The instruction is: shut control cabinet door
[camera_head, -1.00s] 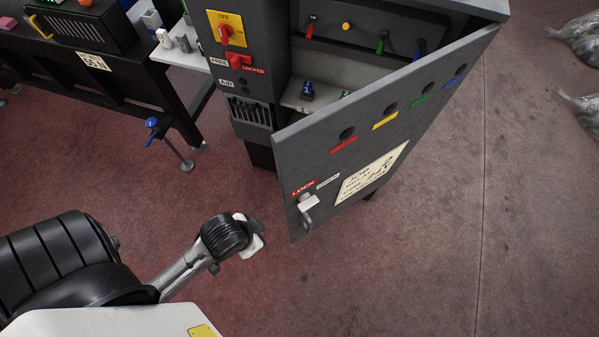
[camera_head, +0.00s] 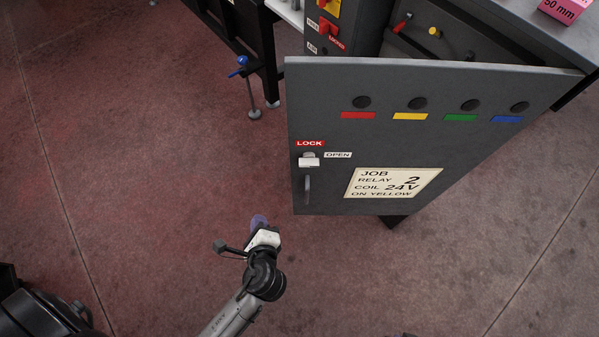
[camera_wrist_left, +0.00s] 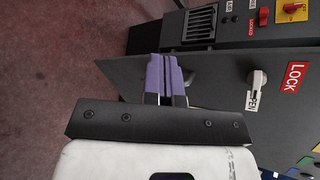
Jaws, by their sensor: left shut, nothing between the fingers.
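The grey control cabinet door (camera_head: 400,150) stands open, hinged at its right side, with the cabinet interior partly visible above its top edge. Its face carries a LOCK/OPEN latch (camera_head: 309,160), a handle (camera_head: 307,189) and a job label (camera_head: 393,183). My left gripper (camera_head: 259,221) is shut and empty, below and left of the door's lower free corner in the head view. In the left wrist view its purple fingertips (camera_wrist_left: 165,74) overlap the door panel (camera_wrist_left: 215,78) beside the latch (camera_wrist_left: 257,84); I cannot tell whether they touch it. My right gripper is not in view.
The cabinet body (camera_head: 355,30) with its red switch (camera_head: 328,25) stands behind the door. A dark bench (camera_head: 245,25) with a blue-handled clamp (camera_head: 239,66) is to its left. A pink box (camera_head: 565,8) sits at the upper right. The floor in front is clear.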

